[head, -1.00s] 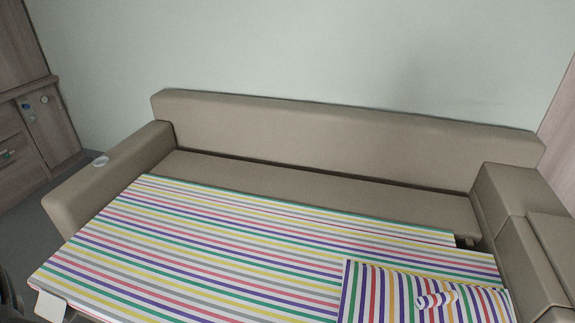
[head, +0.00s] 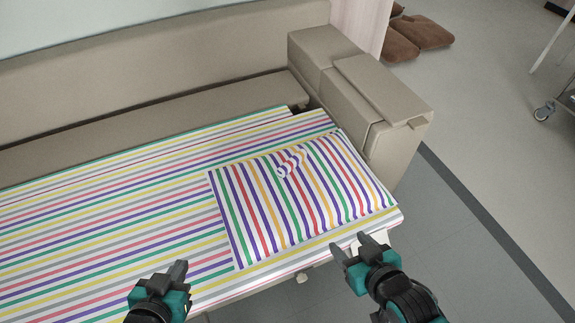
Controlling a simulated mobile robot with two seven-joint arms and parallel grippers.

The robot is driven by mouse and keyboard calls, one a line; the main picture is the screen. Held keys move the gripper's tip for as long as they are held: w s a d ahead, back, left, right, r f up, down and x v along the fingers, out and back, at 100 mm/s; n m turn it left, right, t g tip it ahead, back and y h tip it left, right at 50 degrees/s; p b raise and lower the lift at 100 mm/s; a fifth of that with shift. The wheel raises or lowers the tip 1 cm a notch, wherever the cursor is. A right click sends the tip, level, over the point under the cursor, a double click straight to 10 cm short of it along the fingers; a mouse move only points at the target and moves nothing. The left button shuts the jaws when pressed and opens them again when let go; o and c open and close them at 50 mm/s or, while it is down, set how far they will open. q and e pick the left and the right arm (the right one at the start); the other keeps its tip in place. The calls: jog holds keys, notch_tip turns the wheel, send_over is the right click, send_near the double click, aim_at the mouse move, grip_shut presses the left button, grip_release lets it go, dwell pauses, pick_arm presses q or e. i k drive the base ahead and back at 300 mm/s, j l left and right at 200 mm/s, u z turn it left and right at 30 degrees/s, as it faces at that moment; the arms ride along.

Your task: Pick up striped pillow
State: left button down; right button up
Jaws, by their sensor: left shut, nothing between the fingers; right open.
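The striped pillow (head: 300,200) lies flat at the right end of a bed with a striped sheet (head: 110,232). Its coloured stripes run roughly front to back, with a small pucker near its far edge. My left gripper (head: 181,267) is shut and empty, in front of the bed's near edge, left of the pillow. My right gripper (head: 350,243) is open and empty, just in front of the pillow's near right part. Neither gripper appears to hold the pillow.
A beige sofa (head: 170,65) runs behind the bed, with its arm and cabinet section (head: 370,90) beyond the pillow's far right. Brown cushions (head: 420,33) lie on the floor at the back. A wheeled cart (head: 560,95) stands at far right. The grey floor between is clear.

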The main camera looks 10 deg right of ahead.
aim_at(270, 204)
jog(key=l+u, duration=0.35)
jog(key=u, duration=0.15)
jog(key=l+u, duration=0.45)
jog(key=j, duration=0.1)
